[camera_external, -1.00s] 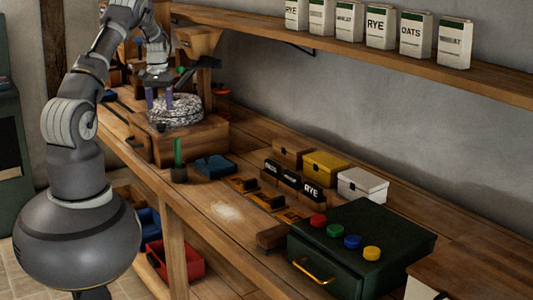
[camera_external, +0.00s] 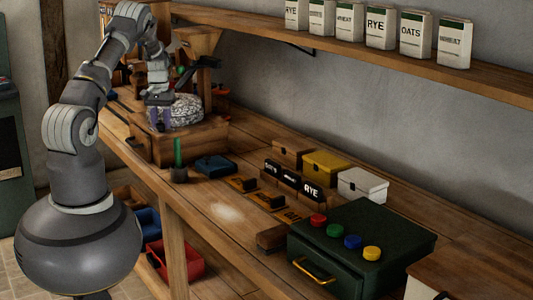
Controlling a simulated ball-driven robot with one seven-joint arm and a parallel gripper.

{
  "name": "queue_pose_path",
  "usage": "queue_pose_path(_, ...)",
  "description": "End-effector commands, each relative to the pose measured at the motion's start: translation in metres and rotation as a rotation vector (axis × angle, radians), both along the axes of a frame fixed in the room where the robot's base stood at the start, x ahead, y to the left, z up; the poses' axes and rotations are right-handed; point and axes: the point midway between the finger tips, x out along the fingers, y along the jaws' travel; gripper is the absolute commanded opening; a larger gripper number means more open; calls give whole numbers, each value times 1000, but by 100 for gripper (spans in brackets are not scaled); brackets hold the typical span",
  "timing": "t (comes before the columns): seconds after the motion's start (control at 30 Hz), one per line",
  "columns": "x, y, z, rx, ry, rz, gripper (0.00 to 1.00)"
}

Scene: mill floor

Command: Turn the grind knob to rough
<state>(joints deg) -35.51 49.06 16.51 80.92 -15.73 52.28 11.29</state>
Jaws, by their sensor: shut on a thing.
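The mill stands at the far left end of the bench, with a speckled grey millstone (camera_external: 188,112) on a wooden base (camera_external: 195,144) and a wooden hopper (camera_external: 197,41) above. My gripper (camera_external: 160,123) points down at the millstone's front left side, above the base. Its two purplish fingers are shut on a small dark thing, apparently the grind knob, which is mostly hidden between the fingertips. The knob's setting marks are too small to read.
Small boxes, including a yellow box (camera_external: 326,162), and a green case (camera_external: 365,235) with coloured buttons fill the right. Labelled bags line the shelf (camera_external: 350,57).

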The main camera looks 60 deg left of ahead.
Motion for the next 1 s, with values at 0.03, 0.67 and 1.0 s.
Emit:
queue_pose_path(0.03, 0, 0, 0, 0, 0, 1, 7)
queue_pose_path(0.67, 0, 0, 2, -1, 1, 324, 7)
queue_pose_path(1.0, 0, 0, 2, 1, -1, 649, 7)
